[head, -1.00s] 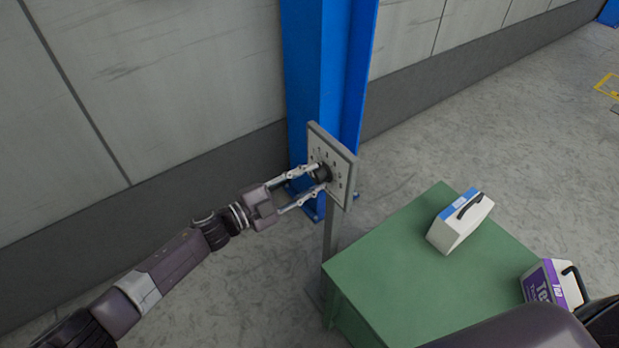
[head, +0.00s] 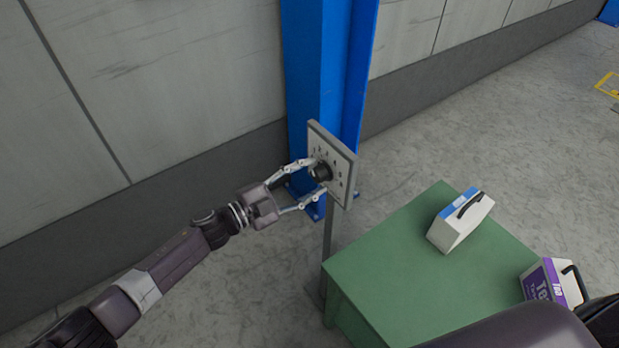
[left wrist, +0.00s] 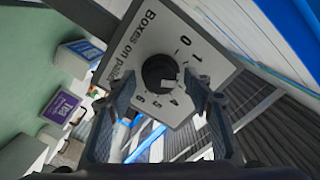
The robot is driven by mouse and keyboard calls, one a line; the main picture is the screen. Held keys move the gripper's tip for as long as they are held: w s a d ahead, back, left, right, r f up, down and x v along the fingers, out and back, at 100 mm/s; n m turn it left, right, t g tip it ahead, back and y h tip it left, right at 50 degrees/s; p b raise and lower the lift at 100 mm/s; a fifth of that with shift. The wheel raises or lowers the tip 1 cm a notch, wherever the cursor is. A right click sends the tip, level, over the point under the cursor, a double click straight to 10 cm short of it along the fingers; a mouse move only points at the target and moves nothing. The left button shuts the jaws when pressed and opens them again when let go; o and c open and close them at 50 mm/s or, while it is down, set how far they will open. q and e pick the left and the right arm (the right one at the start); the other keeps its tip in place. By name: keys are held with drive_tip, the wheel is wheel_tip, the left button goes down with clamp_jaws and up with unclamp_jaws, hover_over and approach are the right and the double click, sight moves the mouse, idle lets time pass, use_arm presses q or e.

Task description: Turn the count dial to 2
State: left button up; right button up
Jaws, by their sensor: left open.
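The count dial is a black round knob (head: 321,172) on a pale square panel (head: 345,185), mounted on a post. The left wrist view shows the knob (left wrist: 158,71) close up, under the words "Boxes on pallet". A light mark on the knob points to the lower right, roughly toward the 4; I cannot tell the exact setting. The 0 and 1 show at the upper right; the 2 is not readable, near a finger. My left gripper (head: 317,176) is open, its fingers spread on either side of the knob and apart from it. My right gripper is not in view.
A blue column (head: 325,80) stands right behind the panel, against a grey wall (head: 150,90). A green table (head: 400,270) stands to the right, with a white and blue container (head: 460,222) and a purple-labelled container (head: 553,284) on it. The floor behind is clear.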

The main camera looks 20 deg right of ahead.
use_arm(q)
drive_tip(key=v, duration=1.2)
drive_tip(key=w+a+f+n+t+y, duration=0.2)
drive_tip(key=a+f+n+t+y, duration=0.25)
drive_tip(key=f, duration=0.55)
drive_tip(key=w+a+f+n+t+y, duration=0.1)
drive_tip(key=w+a+f+n+y, duration=0.15)
drive_tip(key=a+f+n, duration=0.55)
drive_tip(key=s+a+f+n+y, duration=0.1)
drive_tip(key=s+a+f+y, duration=0.1)
drive_tip(key=f, duration=0.4)
drive_tip(key=s+a+f+n+y, duration=0.1)
drive_tip(key=s+a+f+y, duration=0.15)
drive_tip(key=f, duration=0.25)
drive_tip(key=s+a+f+n+g+y, duration=0.25)
drive_tip(key=s+a+f, duration=0.25)
drive_tip(key=s+f, duration=0.55)
drive_tip(key=s+a+f+n+g+y, duration=0.3)
drive_tip(key=s+f, duration=0.5)
drive_tip(key=s, duration=0.6)
drive_tip(key=s+a+f+n+g, duration=0.1)
drive_tip(key=s+f+g, duration=0.1)
drive_tip(key=s, duration=0.9)
drive_tip(key=s+a+f+n+g, duration=0.1)
drive_tip(key=s+f+g, duration=0.1)
drive_tip(key=s, duration=0.8)
drive_tip(key=shift+s+a+f+g, duration=0.35)
drive_tip(key=shift+s+f+g, duration=0.05)
drive_tip(key=shift+f, duration=0.45)
